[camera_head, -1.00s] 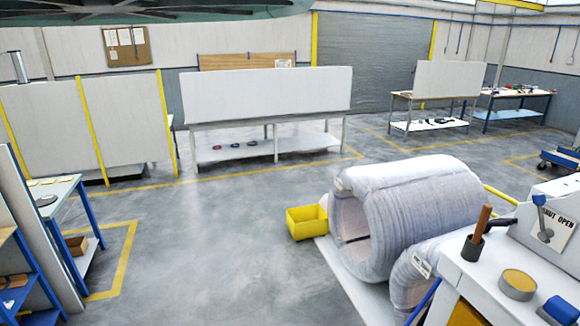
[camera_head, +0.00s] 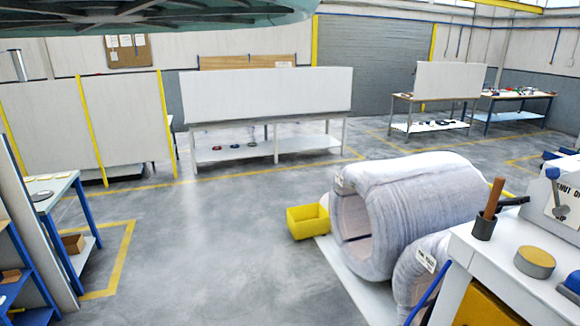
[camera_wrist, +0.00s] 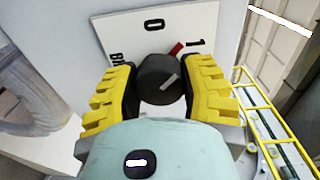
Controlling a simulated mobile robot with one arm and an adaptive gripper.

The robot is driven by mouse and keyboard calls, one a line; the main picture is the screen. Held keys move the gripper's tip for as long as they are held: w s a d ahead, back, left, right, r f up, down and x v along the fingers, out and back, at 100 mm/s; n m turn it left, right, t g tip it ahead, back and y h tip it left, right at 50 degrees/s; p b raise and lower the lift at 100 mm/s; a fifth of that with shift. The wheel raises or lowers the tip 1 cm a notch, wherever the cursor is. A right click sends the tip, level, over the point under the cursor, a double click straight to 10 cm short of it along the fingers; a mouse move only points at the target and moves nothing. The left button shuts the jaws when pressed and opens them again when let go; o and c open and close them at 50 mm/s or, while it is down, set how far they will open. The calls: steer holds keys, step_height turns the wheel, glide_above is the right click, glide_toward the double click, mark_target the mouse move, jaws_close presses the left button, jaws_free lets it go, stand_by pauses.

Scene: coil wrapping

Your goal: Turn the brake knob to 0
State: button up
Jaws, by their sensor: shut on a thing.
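The brake knob (camera_wrist: 158,76) is a dark round knob with a pale mark on its face. It sits on a white plate (camera_wrist: 118,27) printed with 0 at the top, 1 at the upper right and partly hidden letters at the left. A red pointer (camera_wrist: 176,48) at the knob's upper right edge points toward the 1. My gripper (camera_wrist: 160,88) has its yellow, black-lined fingers shut on the knob from left and right. The knob's lower side is hidden by my gripper. Neither knob nor gripper shows in the head view.
Large wrapped coils (camera_head: 420,215) lie at the right, beside a yellow bin (camera_head: 308,221). A white bench (camera_head: 490,255) carries a dark cup with a wooden handle (camera_head: 484,226), a round tin (camera_head: 535,262) and a lever. Yellow rails (camera_wrist: 262,125) run right of the gripper. The central floor is clear.

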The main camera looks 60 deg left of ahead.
steer(key=n+b, duration=0.2)
steer(key=b, duration=0.1)
steer(key=f+n+b, duration=0.1)
steer(key=n+b, duration=0.1)
steer(key=b, duration=0.2)
steer(key=shift+w+a+n+b, duration=0.1)
steer(key=shift+a+n+b, duration=0.1)
steer(key=shift+n+b, duration=0.1)
steer(key=n+b, duration=0.2)
steer(key=b, duration=0.3)
steer(key=shift+r+n, duration=0.15)
steer(key=shift+n, duration=0.25)
steer(key=n+b, duration=0.1)
steer(key=b, duration=0.1)
steer(key=shift+r+b, duration=0.1)
steer(key=shift+b, duration=0.3)
steer(key=o, duration=1.2)
steer(key=shift+d+r, duration=0.1)
steer(key=shift+r, duration=0.05)
steer(key=shift+o, duration=0.2)
